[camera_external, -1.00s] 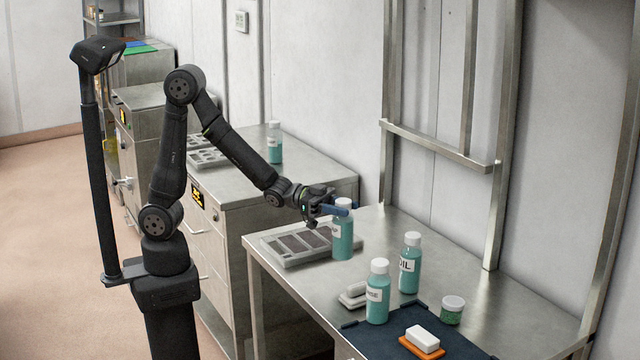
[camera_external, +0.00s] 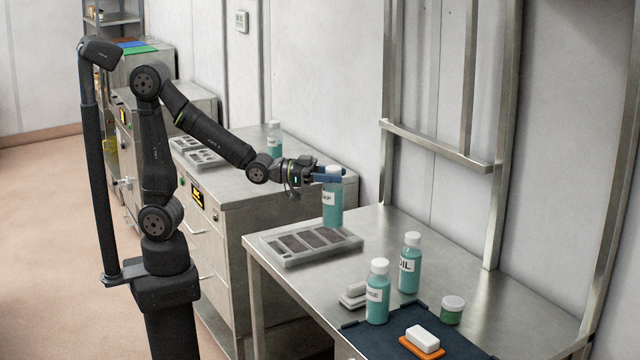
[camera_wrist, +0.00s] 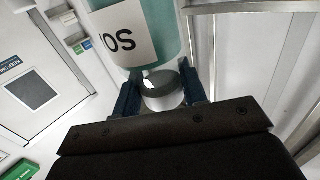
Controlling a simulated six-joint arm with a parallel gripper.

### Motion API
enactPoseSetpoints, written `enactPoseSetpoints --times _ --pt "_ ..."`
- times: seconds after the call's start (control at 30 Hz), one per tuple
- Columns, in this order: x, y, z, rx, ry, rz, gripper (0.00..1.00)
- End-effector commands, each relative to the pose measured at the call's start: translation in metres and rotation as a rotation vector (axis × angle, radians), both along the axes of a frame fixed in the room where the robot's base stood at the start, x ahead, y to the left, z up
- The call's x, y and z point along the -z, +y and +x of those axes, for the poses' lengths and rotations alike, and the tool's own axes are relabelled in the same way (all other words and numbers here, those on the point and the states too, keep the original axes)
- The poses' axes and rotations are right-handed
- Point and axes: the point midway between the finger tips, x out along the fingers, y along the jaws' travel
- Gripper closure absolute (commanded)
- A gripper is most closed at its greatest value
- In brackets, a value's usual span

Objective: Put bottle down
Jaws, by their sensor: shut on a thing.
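My gripper (camera_external: 330,173) is shut on the neck of a teal bottle (camera_external: 333,206) with a white cap and a white label. The bottle is upright and looks held above the far right part of a grey mould tray (camera_external: 268,254) on the metal table. In the wrist view the blue fingers (camera_wrist: 160,98) stand on either side of the bottle's cap, and the teal body (camera_wrist: 160,35) with part of its label fills the top. Whether the bottle's base touches anything is hard to tell.
Two similar teal bottles, one labelled OIL (camera_external: 410,270) and one nearer (camera_external: 377,300), stand on the table (camera_external: 480,288). A green-filled jar (camera_external: 452,310), a dark mat (camera_external: 455,345) and a white block (camera_external: 423,337) are at the front. Another bottle (camera_external: 274,142) stands on the cabinet behind.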

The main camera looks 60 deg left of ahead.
Motion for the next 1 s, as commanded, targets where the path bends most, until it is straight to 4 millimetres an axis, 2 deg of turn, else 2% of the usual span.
enactPoseSetpoints --times 0.03,0.2,0.37,0.53,0.67,0.8,0.9,1.0 --pt "-0.009 0.025 0.013 -0.078 -0.004 -0.005 1.00" --pt "-0.022 0.091 0.042 -0.294 -0.003 -0.004 1.00" --pt "-0.030 0.151 0.057 -0.483 -0.002 -0.003 1.00" --pt "-0.035 0.223 0.065 -0.702 -0.002 -0.003 1.00" --pt "-0.036 0.291 0.060 -0.910 -0.002 -0.003 1.00" --pt "-0.032 0.363 0.043 -1.143 -0.001 -0.001 1.00" --pt "-0.026 0.406 0.026 -1.286 0.000 0.002 1.00" --pt "-0.020 0.438 0.009 -1.399 0.000 0.002 1.00"
